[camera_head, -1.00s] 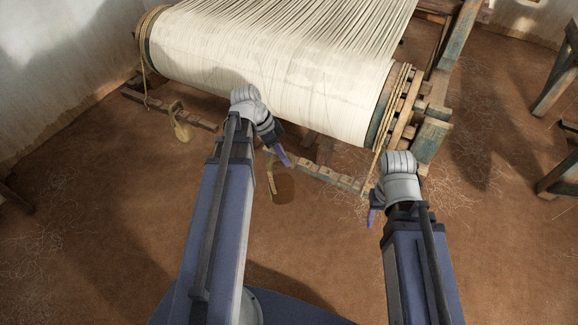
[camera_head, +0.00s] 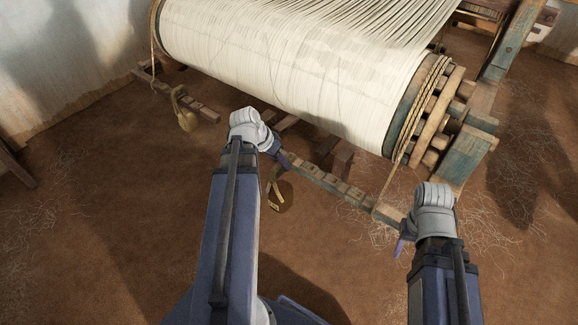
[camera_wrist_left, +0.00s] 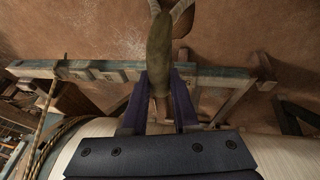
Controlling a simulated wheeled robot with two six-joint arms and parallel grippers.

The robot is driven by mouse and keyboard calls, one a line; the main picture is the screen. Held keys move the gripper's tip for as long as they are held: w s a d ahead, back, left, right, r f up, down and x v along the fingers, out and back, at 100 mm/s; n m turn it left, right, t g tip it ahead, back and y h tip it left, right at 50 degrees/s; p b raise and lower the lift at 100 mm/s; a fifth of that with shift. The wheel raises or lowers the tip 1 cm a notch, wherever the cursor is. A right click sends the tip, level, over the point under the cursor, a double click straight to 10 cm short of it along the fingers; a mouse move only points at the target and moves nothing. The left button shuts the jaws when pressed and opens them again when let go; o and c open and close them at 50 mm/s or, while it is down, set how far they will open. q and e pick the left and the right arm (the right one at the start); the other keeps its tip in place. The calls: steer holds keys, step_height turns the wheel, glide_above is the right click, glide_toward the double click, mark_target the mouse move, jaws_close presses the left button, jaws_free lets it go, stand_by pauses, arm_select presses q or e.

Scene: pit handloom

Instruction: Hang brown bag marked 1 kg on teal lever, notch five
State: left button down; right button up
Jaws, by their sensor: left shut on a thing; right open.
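The brown bag (camera_head: 284,198) hangs by its loop below my left gripper (camera_head: 284,162), which is shut on the loop. A pale mark shows on the bag, too small to read. In the left wrist view the olive-coloured loop (camera_wrist_left: 159,50) rises between the purple fingers (camera_wrist_left: 159,105), and only a brown edge of the bag shows behind it. A notched worn-teal lever (camera_head: 335,186) runs right of the held bag, below the cloth roll; it also shows in the left wrist view (camera_wrist_left: 90,72). The bag looks apart from it. My right gripper (camera_head: 400,247) is open and empty, near the lever's right end.
An ochre bag (camera_head: 187,119) hangs at another notched bar (camera_head: 205,112) on the left. The white warp roll (camera_head: 280,75) and its roped right end (camera_head: 425,105) stand close above the arms. The floor in front is clear.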

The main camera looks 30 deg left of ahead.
arm_select(q)
steer(key=shift+w+a+f, duration=0.1)
steer(key=shift+w+f, duration=0.05)
steer(key=shift+w+d+f+b, duration=0.1)
steer(key=shift+w+f+b, duration=0.05)
steer(key=shift+w, duration=1.5)
steer(key=shift+w+d+f+b, duration=0.15)
steer(key=shift+w+f+b, duration=0.05)
steer(key=shift+w, duration=1.4)
steer(key=shift+w+d+f+b, duration=0.1)
steer(key=shift+w+f+b, duration=0.05)
steer(key=shift+w, duration=1.5)
steer(key=shift+w+f+b, duration=0.1)
steer(key=shift+f+b, duration=1.05)
steer(key=shift+f+b, duration=0.3)
steer(key=shift+b, duration=0.05)
steer(key=c, duration=0.6)
jaws_free()
